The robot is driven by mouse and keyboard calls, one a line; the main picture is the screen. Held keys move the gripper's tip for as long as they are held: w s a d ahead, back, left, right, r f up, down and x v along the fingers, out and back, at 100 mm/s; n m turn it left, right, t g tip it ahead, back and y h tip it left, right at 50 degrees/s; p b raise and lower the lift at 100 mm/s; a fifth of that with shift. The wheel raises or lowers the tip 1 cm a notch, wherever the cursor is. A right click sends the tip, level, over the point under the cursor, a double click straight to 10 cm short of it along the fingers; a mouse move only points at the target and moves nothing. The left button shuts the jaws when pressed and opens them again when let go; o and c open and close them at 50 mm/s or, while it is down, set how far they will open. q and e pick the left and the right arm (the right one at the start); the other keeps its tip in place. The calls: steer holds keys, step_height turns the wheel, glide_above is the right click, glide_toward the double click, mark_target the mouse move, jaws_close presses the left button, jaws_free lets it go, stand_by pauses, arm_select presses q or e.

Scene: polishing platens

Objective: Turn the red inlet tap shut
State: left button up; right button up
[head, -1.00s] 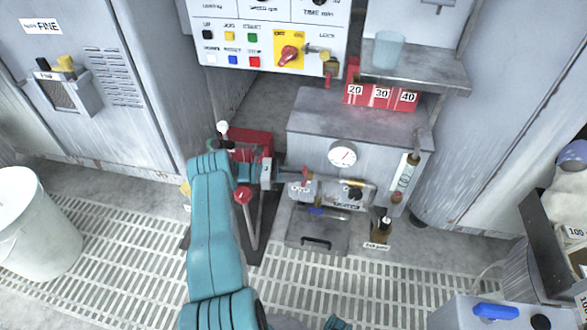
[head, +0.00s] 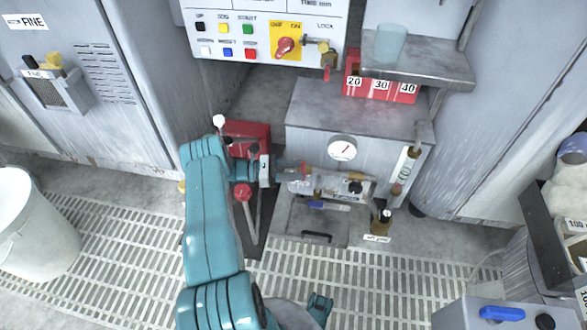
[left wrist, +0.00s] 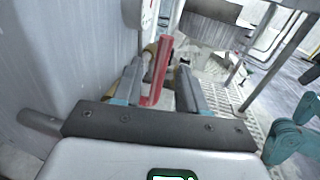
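The red inlet tap (head: 304,168) is on the front of the grey machine cabinet, left of the valve panel. My left gripper (head: 303,181) reaches it from the left, its fingers pointing right across the panel's left end. In the left wrist view the red tap handle (left wrist: 162,62) stands up between the two fingers (left wrist: 158,88). The fingers are apart, one on each side of the handle, and look open; firm contact cannot be made out. The left arm hides part of the area beside the tap.
A pressure gauge (head: 342,148) sits above the tap, and a flow tube (head: 405,170) to the right. A red lever knob (head: 243,192) is under my left wrist. The slatted floor (head: 380,275) in front is mostly clear.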

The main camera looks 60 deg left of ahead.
arm_select(q)
steer(key=v, duration=0.7)
steer(key=shift+s+p, duration=0.15)
steer(key=shift+p, duration=0.3)
steer(key=shift+a, duration=0.15)
steer(key=shift+r, duration=0.1)
